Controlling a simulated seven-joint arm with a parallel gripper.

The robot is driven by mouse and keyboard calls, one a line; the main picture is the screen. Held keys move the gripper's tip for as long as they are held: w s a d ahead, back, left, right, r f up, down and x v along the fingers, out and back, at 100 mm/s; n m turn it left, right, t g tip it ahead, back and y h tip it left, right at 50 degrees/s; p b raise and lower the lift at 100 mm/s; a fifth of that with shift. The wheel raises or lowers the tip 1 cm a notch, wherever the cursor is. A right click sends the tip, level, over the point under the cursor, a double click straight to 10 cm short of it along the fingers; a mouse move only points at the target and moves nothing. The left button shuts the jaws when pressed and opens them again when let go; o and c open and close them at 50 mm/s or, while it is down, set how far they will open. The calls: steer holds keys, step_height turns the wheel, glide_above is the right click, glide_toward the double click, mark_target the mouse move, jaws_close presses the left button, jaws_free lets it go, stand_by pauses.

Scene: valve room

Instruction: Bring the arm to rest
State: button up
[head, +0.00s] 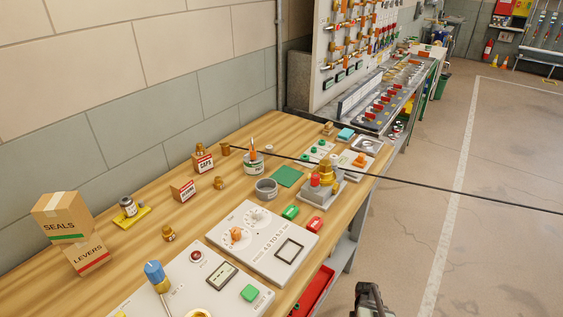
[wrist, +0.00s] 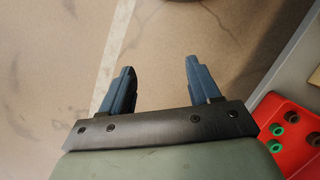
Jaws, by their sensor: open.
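My gripper (wrist: 158,88) is open and empty in the wrist view, its two blue-grey fingers apart over bare floor. In the head view, a dark part of my arm (head: 368,300) shows at the bottom edge, to the right of the wooden workbench (head: 110,270). The fingers cannot be made out there. Nothing touches the fingers in the wrist view.
A red tray (wrist: 285,130) with green and dark rings lies right of my gripper; it also shows under the bench (head: 314,292). The bench holds a white panel (head: 262,240), stacked boxes (head: 62,215) and small parts. A dark cable (head: 440,189) crosses the view. Floor at right is clear.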

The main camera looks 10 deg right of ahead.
steer(key=s+a+n+g, duration=0.1)
steer(key=s+a, duration=0.5)
steer(key=a, duration=0.3)
steer(key=s+a+f+n+g, duration=0.1)
steer(key=s+a, duration=0.6)
steer(key=a, duration=0.3)
steer(key=shift+a+f+g, duration=0.2)
steer(key=shift+f+g, duration=0.05)
steer(key=shift+g, duration=0.05)
